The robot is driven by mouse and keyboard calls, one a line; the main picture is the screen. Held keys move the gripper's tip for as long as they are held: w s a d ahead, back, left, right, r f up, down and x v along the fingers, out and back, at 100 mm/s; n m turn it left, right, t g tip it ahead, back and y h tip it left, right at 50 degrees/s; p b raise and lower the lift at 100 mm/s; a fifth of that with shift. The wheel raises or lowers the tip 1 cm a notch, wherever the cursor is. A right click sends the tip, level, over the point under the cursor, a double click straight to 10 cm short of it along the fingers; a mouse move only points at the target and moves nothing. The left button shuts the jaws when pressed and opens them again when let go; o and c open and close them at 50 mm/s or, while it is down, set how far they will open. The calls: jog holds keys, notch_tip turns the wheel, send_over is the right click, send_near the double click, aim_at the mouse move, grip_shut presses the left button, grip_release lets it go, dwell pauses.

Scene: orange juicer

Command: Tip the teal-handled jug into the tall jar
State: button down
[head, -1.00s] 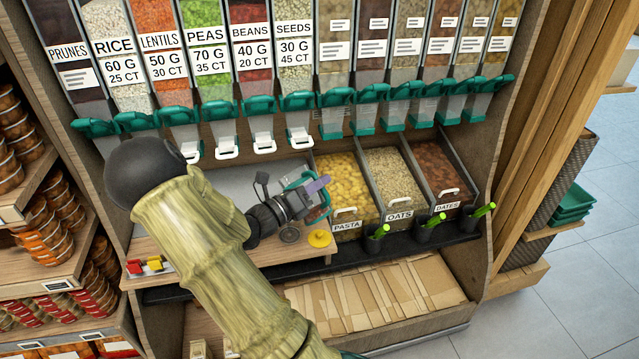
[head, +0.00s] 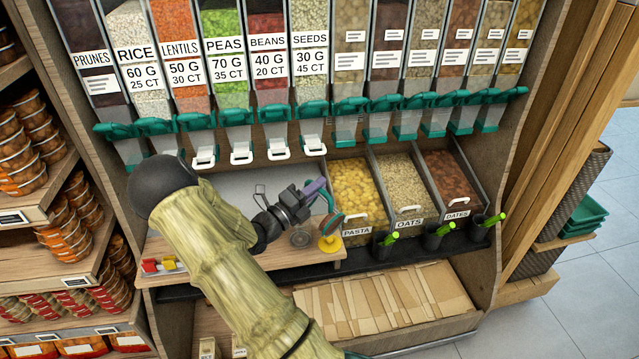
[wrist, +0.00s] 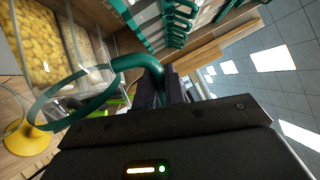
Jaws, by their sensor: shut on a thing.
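My gripper (head: 318,187) is shut on the teal handle (wrist: 138,64) of a clear jug, above the wooden counter. The jug's teal rim band (wrist: 48,102) shows as a wide ring in the wrist view; its clear body is hard to make out. In the head view the jug (head: 329,222) looks tilted, just above and partly over a yellow funnel-like piece (head: 330,244). That piece also shows in the wrist view (wrist: 24,136). A round clear vessel (head: 300,238), perhaps the tall jar, stands left of it, seen from above. I cannot tell what the jug holds.
The pasta bin (head: 357,195) is close on the right, with the oats bin (head: 405,185) beyond. Dispensers with white chutes (head: 312,145) hang behind. Small red and yellow items (head: 160,265) lie on the counter's left.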

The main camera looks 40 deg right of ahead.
aim_at(301, 185)
jog(key=shift+w+f+n+t+p, duration=0.2)
jog(key=shift+w+f+n+p, duration=0.1)
jog(key=shift+w+n+p, duration=0.4)
jog(key=shift+w+f+n+t+p, duration=0.25)
jog(key=shift+w+n+p, duration=0.25)
jog(key=shift+n+p, duration=0.25)
jog(key=shift+w+a+r+n+t+p, duration=0.15)
jog(key=shift+w+n+t+p, duration=0.1)
jog(key=shift+w+n+p, duration=0.55)
jog(key=shift+w+r+n+t+p, duration=0.1)
jog(key=shift+w+n+t+p, duration=0.1)
jog(key=shift+w+n+p, duration=0.75)
jog(key=shift+n+p, duration=0.2)
jog(key=shift+p, duration=0.2)
jog(key=shift+s+f, duration=0.1)
